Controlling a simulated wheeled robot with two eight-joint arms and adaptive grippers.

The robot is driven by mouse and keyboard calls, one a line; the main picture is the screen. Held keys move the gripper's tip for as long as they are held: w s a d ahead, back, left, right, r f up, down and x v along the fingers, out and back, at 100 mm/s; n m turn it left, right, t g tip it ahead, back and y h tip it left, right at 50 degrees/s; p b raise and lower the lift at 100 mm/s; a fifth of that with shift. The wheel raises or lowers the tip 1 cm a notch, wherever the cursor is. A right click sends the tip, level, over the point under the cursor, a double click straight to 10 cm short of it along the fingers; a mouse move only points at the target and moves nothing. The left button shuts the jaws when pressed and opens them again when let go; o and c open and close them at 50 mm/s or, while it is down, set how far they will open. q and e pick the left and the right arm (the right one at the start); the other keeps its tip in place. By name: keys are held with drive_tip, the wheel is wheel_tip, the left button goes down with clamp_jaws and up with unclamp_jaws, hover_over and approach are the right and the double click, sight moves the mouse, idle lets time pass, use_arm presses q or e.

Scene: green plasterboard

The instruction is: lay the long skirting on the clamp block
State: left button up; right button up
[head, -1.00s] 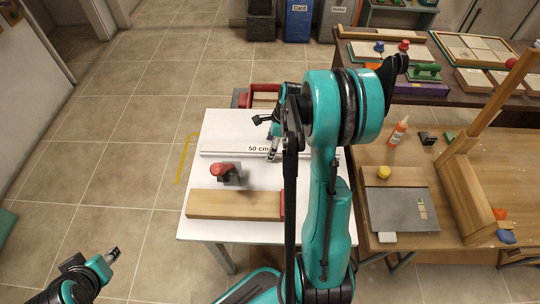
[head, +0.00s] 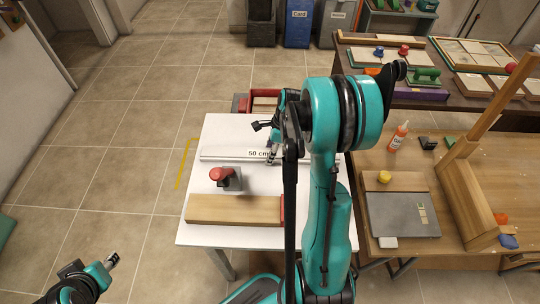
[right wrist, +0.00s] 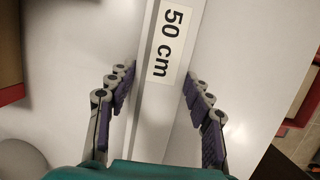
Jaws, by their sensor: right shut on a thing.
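The long skirting is a pale strip (head: 225,154) labelled "50 cm", lying across the white table in the head view. In the right wrist view the skirting (right wrist: 150,110) runs lengthwise between the fingers. My right gripper (head: 272,155) is at its labelled part and shut on it; its fingers also show in the right wrist view (right wrist: 157,105). Nearer the front is a wooden block (head: 235,209) with a red part at its right end, perhaps the clamp block. My left gripper (head: 112,261) is over the floor at lower left, away from the table.
A red-topped tool (head: 222,175) with a grey base stands between skirting and wooden block. A brown table at right holds a grey board (head: 403,214), a glue bottle (head: 398,136) and an upright wooden frame (head: 465,200). Bins (head: 298,24) stand at the back.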

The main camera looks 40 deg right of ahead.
drive_tip(key=shift+r+p, duration=2.15)
drive_tip(key=shift+r, duration=0.85)
